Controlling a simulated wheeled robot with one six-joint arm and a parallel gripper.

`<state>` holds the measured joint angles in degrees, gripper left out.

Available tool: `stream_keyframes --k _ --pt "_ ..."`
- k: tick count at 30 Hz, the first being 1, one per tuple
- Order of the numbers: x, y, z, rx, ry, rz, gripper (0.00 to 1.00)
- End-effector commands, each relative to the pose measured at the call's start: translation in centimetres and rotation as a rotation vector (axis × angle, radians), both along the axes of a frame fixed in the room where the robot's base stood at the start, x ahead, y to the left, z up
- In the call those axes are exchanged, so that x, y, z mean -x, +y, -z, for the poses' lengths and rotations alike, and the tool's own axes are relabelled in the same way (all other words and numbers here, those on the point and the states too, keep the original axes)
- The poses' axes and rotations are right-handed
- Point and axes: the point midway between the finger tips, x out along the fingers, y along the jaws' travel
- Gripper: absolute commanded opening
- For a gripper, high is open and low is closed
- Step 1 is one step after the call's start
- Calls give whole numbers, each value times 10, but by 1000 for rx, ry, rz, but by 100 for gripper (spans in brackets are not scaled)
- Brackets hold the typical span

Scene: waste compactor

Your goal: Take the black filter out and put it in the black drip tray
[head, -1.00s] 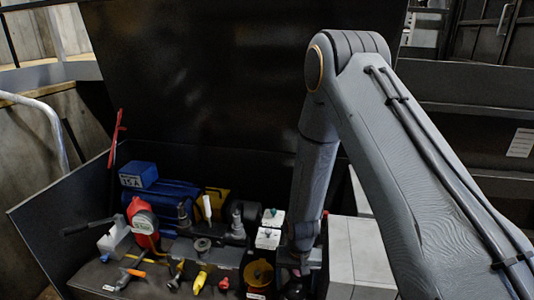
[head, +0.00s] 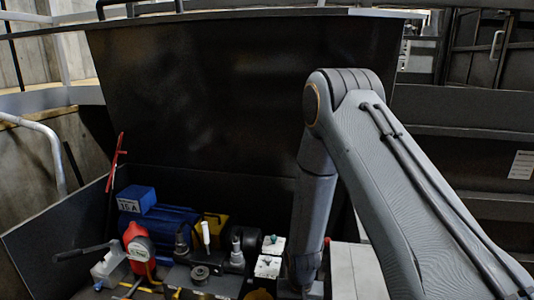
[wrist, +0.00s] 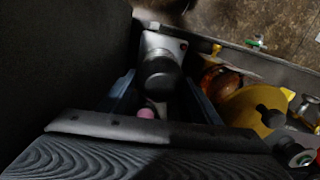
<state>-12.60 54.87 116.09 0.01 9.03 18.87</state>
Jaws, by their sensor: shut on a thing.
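The black filter (wrist: 160,82) shows in the wrist view as a dark rounded cylinder in front of a pale grey housing. My gripper (wrist: 160,100) has its two bluish-grey fingers on either side of it, shut on it. From this angle I cannot tell whether the filter is clear of the housing. In the head view my forearm hangs down at right of centre, and the gripper and filter are below the picture's lower edge. I cannot make out the black drip tray in either view.
A yellow round part (wrist: 250,108) lies right of the fingers in the wrist view.

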Motion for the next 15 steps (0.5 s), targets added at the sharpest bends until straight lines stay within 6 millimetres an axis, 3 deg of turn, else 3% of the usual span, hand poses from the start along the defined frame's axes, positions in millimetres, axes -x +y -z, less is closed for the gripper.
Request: stream_keyframes --k 9,15 --pt "0 0 -1 0 0 -337 31" --pt "0 0 0 0 0 -439 31"
